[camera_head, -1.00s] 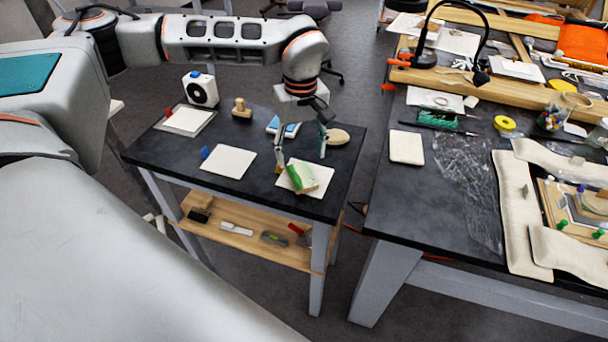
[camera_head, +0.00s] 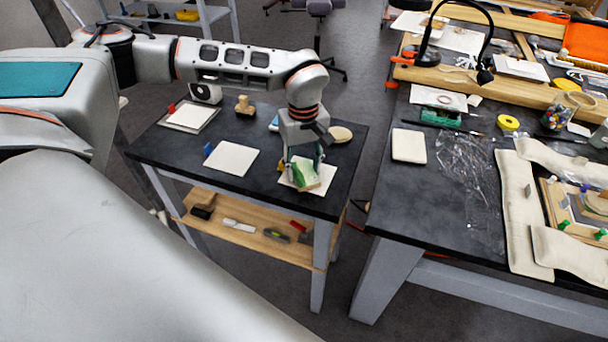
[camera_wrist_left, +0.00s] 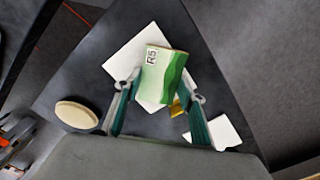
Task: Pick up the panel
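The panel (camera_head: 307,177), a small green and cream slab, stands tilted over a white pad (camera_head: 325,185) near the front right of the small dark table. In the left wrist view the panel (camera_wrist_left: 162,78) shows green waves and an "R5" label. My left gripper (camera_head: 304,167) is lowered over the panel from above. Its two fingers (camera_wrist_left: 162,80) are apart on either side of the panel, with their tips close to its edges. Whether they touch it is not clear. My right gripper is not in view.
A round tan disc (camera_head: 340,134) lies behind my left gripper, and a white sheet (camera_head: 232,158) with a blue block lies to its left. A wooden stamp-like piece (camera_head: 244,105) stands farther back. A larger cluttered workbench (camera_head: 385,215) is to the right, across a gap.

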